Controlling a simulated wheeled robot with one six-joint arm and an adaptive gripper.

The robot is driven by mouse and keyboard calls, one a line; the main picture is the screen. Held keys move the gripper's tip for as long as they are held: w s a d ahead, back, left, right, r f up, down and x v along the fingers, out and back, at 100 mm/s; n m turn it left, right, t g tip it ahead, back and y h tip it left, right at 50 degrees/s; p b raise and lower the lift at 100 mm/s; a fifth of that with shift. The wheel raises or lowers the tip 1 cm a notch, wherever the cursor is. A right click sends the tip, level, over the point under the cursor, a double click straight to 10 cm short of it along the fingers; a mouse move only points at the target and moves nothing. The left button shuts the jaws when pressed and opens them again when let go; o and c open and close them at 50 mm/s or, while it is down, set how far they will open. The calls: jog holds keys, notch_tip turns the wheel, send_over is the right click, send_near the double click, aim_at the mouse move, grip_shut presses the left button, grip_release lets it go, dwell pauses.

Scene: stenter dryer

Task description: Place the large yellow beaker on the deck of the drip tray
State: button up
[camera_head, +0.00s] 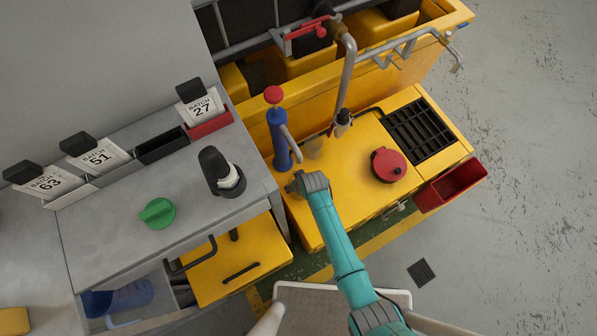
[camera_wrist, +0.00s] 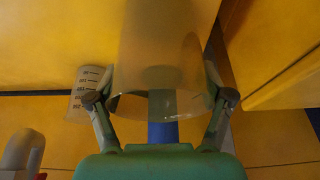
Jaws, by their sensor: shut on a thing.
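The large yellow beaker (camera_wrist: 163,50) is a clear, yellowish cylinder in the wrist view, with its round rim towards me. My gripper (camera_wrist: 160,99) has one finger on each side of it and is shut on it. In the head view my gripper (camera_head: 304,184) is over the left part of the yellow cabinet top, just in front of the blue pump; the held beaker is hard to make out there. A black slatted grate (camera_head: 418,130), perhaps the drip tray's deck, lies at the right end of the yellow top and looks empty.
A blue pump (camera_head: 279,140) with a red knob stands behind my gripper. A red round lid (camera_head: 388,166) sits before the grate, and a steel pipe (camera_head: 346,85) rises behind. A smaller graduated beaker (camera_wrist: 84,92) shows left in the wrist view. A red bin (camera_head: 452,186) hangs at right.

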jog(key=o, duration=1.1)
jog(key=shift+f, duration=0.1)
jog(key=v, duration=1.2)
